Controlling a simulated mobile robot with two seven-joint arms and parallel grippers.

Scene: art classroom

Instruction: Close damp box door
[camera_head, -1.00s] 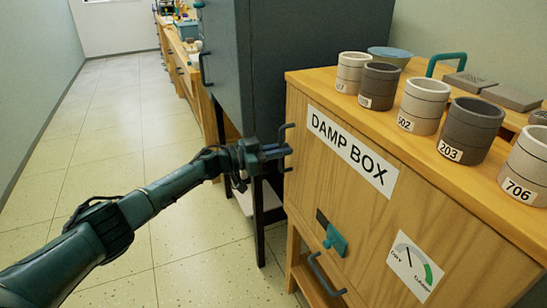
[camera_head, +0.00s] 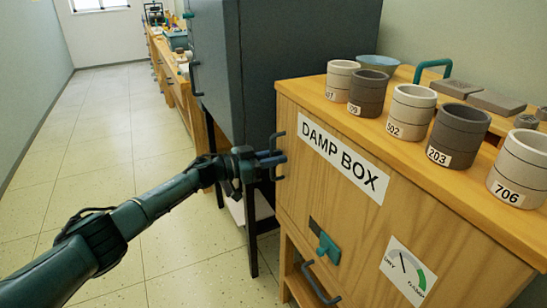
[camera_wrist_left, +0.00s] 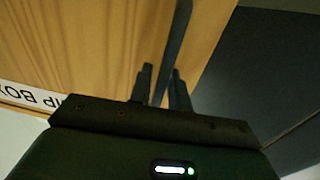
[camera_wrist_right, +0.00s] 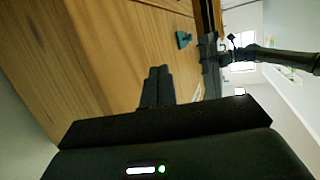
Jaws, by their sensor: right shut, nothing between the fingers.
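The damp box (camera_head: 400,210) is a wooden cabinet with a "DAMP BOX" label on its front door (camera_head: 300,185). The door looks nearly flush with the cabinet; a small gap cannot be ruled out. A dark bar handle (camera_head: 274,150) stands at the door's left edge. My right gripper (camera_wrist_right: 158,85) is shut and empty, facing wood, with the teal latch (camera_wrist_right: 183,39) beyond. The latch also shows in the head view (camera_head: 327,246).
Several numbered cups, including cup 203 (camera_head: 456,137), stand on the box top. A dark grey cabinet (camera_head: 290,60) stands close behind my left gripper. A lower handle (camera_head: 320,284) and a dial (camera_head: 407,270) are at the front. The floor at left (camera_head: 80,130) is clear.

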